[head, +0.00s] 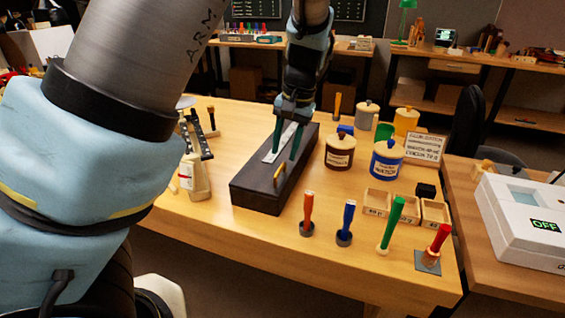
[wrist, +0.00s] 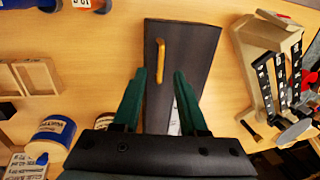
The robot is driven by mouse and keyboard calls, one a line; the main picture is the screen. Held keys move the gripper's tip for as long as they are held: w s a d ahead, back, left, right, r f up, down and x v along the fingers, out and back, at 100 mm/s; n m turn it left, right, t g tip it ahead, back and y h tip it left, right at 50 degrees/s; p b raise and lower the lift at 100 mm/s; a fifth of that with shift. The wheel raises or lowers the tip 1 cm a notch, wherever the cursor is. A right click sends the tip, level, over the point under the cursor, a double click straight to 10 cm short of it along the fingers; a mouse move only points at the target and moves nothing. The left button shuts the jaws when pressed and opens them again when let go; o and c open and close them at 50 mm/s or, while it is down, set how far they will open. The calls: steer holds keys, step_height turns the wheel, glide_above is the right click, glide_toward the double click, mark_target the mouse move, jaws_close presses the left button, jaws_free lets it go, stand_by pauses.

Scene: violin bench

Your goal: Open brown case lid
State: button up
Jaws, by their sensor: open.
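The case (head: 262,190) is a long dark brown-black box lying on the wooden table, with its lid down. A small yellow-brown handle (head: 280,172) stands on it, and a pale label strip (head: 278,143) lies along its top. In the wrist view the case (wrist: 190,45) runs below my gripper, with the handle (wrist: 160,62) beyond the fingertips. My gripper (head: 287,151) is over the far half of the case, fingers pointing down. Whether the fingertips touch the lid I cannot tell.
A brown jar (head: 339,155) and a blue jar (head: 386,162) stand right of the case. Several coloured-handled tools, including an orange one (head: 308,210), stand in front right. Small wooden bins (head: 377,200) are behind them. A wooden stand (head: 195,180) is close on the left.

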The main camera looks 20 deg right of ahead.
mark_target(279, 170)
steer(key=shift+w+a+f, duration=0.15)
steer(key=shift+f, duration=0.65)
steer(key=shift+w+a+f, duration=0.1)
steer(key=shift+f, duration=0.75)
steer(key=shift+w+a+f, duration=0.15)
steer(key=shift+f, duration=0.65)
jaws_close()
